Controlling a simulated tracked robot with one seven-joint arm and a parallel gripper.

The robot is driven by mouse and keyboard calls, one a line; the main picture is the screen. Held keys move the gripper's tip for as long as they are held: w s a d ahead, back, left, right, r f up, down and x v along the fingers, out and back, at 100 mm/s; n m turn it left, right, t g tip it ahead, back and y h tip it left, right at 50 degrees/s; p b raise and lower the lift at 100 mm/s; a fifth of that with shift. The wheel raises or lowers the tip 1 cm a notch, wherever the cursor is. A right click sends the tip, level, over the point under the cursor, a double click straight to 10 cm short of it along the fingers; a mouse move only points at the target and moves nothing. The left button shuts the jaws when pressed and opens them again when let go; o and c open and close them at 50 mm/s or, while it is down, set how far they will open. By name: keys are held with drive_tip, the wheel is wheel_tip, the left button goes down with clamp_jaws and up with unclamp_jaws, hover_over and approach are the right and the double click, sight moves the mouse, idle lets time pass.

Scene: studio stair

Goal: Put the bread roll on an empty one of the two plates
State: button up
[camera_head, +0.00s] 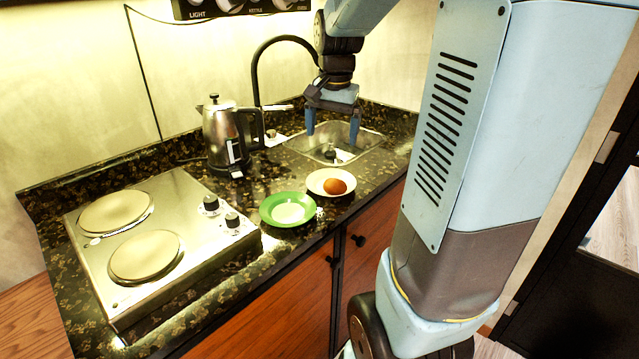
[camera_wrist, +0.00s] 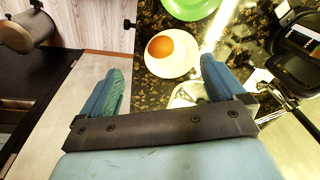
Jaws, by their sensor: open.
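A smooth, round orange-brown thing (camera_head: 334,186) sits on the white plate (camera_head: 318,179); I cannot tell for sure that it is the bread roll. Nothing else like a roll shows. In the wrist view the round thing (camera_wrist: 161,47) lies on the white plate (camera_wrist: 172,68), between and beyond my fingertips. The green plate (camera_head: 270,214), pale in its middle, stands beside it to the left and looks empty; its edge also shows in the wrist view (camera_wrist: 193,9). My gripper (camera_head: 332,126) is open and empty above the sink, behind the plates; its blue fingers flank the wrist view (camera_wrist: 161,68).
The sink (camera_head: 366,146) with a black tap (camera_head: 262,62) lies behind the plates. A metal kettle (camera_head: 222,135) stands at back left. A two-plate hob (camera_head: 188,205) fills the left counter. The counter's front edge is close to the plates.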

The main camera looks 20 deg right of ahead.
sight(336, 181)
drive_tip(key=w+d+f+m+g, duration=0.1)
drive_tip(key=w+d+f+m, duration=0.2)
drive_tip(key=w+d+f, duration=0.15)
drive_tip(key=f, duration=1.3)
drive_tip(key=shift+w+a+f, duration=0.15)
drive_tip(key=shift+a+f, duration=0.1)
drive_tip(key=shift+f, duration=0.05)
drive_tip(key=shift+c, duration=0.3)
drive_tip(key=c, duration=1.2)
drive_tip(key=shift+o, duration=0.2)
